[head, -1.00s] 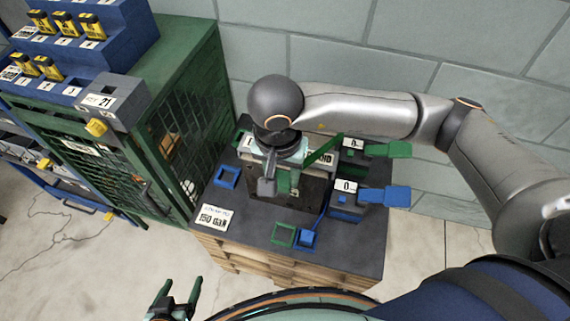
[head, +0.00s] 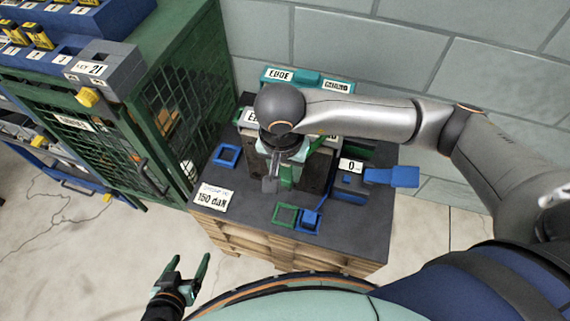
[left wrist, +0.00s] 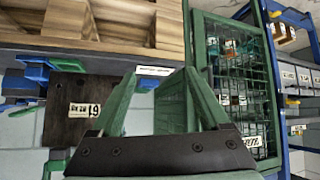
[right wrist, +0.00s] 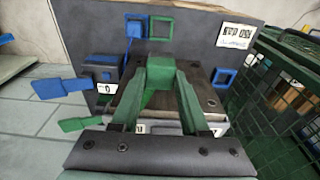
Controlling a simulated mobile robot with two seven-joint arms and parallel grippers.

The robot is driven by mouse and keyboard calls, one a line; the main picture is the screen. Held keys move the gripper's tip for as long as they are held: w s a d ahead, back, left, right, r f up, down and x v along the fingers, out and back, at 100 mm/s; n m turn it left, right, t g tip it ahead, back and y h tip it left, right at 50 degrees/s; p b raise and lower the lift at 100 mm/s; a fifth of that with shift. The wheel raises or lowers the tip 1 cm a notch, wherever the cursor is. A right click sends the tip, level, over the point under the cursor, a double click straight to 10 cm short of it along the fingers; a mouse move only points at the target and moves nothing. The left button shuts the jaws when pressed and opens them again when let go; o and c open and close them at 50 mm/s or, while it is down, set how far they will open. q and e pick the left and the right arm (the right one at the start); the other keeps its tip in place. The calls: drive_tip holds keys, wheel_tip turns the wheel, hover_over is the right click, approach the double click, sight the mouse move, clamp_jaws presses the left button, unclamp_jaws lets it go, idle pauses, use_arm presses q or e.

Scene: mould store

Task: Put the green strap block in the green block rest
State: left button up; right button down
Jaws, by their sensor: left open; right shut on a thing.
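My right gripper (right wrist: 160,80) is shut on the green strap block (right wrist: 159,68), which shows between its fingertips in the right wrist view. In the head view the right gripper (head: 278,176) points down over the dark mould plate, with the green block (head: 288,173) partly hidden. The green block rest (head: 285,215) is an empty square frame near the bench's front edge. It also shows in the right wrist view (right wrist: 151,27), beyond the block and apart from it. My left gripper (head: 186,268) is open and empty, in front of the bench.
A blue block (head: 310,221) sits beside the green rest. An empty blue frame (head: 227,155) lies at the bench's left. A blue lever (head: 392,177) sticks out at right. A green mesh cabinet (head: 125,150) stands left of the bench. A teal labelled piece (head: 308,80) stands behind.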

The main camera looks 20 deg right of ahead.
use_arm(q)
drive_tip(key=shift+f+b, duration=3.05)
drive_tip(key=shift+b, duration=1.5)
use_arm(e)
drive_tip(key=shift+f+b, duration=0.65)
drive_tip(key=shift+f, duration=7.7)
use_arm(q)
drive_tip(key=shift+w+d+r+m+t+h+b, duration=0.1)
drive_tip(key=shift+w+r+m+t+h+b, duration=0.1)
drive_tip(key=shift+w+r+t, duration=0.55)
drive_tip(key=shift+w+d+r+m+t+h+b, duration=0.1)
drive_tip(key=shift+w+r+m+t+h+b, duration=0.2)
drive_tip(key=shift+w+r, duration=0.75)
use_arm(e)
drive_tip(key=shift+f, duration=0.35)
use_arm(q)
drive_tip(key=shift+w+f, duration=0.15)
